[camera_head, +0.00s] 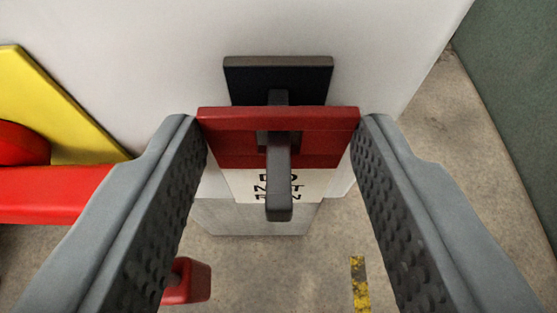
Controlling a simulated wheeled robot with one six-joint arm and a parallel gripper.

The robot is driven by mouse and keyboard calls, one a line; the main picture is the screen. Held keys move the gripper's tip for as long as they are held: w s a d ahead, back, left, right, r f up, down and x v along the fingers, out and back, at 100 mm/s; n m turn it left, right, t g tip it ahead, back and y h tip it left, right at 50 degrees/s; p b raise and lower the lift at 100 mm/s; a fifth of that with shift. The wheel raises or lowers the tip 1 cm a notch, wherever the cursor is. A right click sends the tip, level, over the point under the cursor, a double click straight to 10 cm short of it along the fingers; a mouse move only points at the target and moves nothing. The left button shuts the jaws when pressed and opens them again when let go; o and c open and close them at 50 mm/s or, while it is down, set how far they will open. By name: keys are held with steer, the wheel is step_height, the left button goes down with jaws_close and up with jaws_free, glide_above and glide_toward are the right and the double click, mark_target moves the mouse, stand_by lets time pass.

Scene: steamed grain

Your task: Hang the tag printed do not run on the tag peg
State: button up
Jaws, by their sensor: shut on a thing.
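The tag (228,150) has a red upper part and a white lower part with black print, partly hidden behind the peg. My gripper (279,122) is shut on the tag, one finger at each side edge of its red part. The tag peg (279,180) is a dark grey bar sticking out toward me from a dark backing plate (279,75) on a white panel. The peg passes through the slot in the tag's red part. The tag sits partway along the peg, a little in front of the plate.
A yellow panel (50,105) with a red round part (20,144) and a red bar (50,195) is at the left. A small red block (188,281) shows below, beside the left finger. The floor right of the white panel (150,50) is clear, up to a green wall (515,90).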

steer(key=o, duration=1)
steer(key=s+r+t, duration=0.1)
steer(key=s+r, duration=0.2)
steer(key=s, duration=1.4)
steer(key=s+r+t, duration=0.1)
steer(key=s+r, duration=0.2)
steer(key=s, duration=1.4)
steer(key=shift+t, duration=0.9)
steer(key=s+f, duration=0.2)
steer(key=s, duration=0.4)
steer(key=s+f, duration=0.3)
steer(key=s, duration=0.3)
steer(key=s+f, duration=0.3)
steer(key=s, duration=0.4)
steer(key=shift+f, duration=0.2)
